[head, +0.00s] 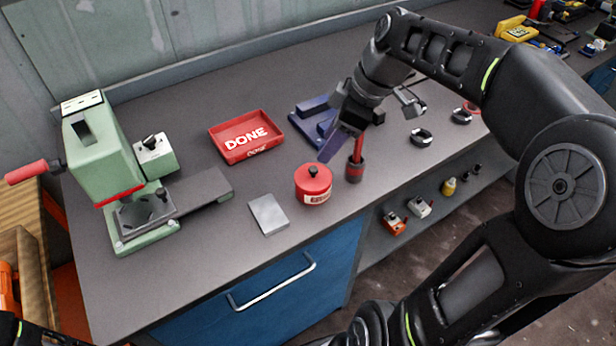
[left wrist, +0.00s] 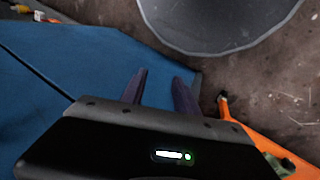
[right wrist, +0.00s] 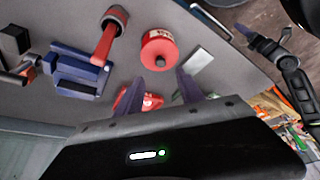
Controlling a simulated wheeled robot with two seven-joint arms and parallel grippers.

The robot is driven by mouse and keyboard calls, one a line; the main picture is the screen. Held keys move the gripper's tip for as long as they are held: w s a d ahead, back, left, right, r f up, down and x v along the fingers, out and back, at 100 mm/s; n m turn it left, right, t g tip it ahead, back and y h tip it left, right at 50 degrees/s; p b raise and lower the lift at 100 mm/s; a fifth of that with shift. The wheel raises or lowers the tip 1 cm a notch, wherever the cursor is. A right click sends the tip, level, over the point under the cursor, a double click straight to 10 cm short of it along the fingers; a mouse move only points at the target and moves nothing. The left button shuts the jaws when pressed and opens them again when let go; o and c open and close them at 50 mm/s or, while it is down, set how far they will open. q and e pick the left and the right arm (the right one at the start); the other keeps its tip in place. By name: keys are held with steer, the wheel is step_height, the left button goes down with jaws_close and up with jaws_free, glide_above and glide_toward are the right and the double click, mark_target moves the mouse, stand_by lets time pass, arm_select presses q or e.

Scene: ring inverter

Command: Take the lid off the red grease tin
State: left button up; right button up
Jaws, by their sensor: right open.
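The red grease tin (head: 314,194) stands upright on the bench near its front edge, its lid with a black knob (head: 313,171) on top. In the right wrist view the tin (right wrist: 158,47) is just beyond the fingertips. My right gripper (head: 329,146) is above and slightly right of the tin, pointing down. Its fingers (right wrist: 170,75) are apart, with nothing between them, and do not touch the knob. My left gripper (left wrist: 158,76) has its fingers apart and empty, by the blue cabinet front and away from the tin.
A blue fixture (head: 312,118) is behind. The red DONE tray (head: 246,152), a grey plate (head: 268,214) and a green press (head: 100,150) are to the left. Black rings (head: 420,137) lie right.

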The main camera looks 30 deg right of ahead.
mark_target(314, 169)
steer(key=shift+s+r, duration=0.1)
steer(key=shift+x, duration=1.35)
steer(key=shift+p+x, duration=0.6)
steer(key=shift+x, duration=2)
steer(key=shift+s, duration=0.1)
jaws_close()
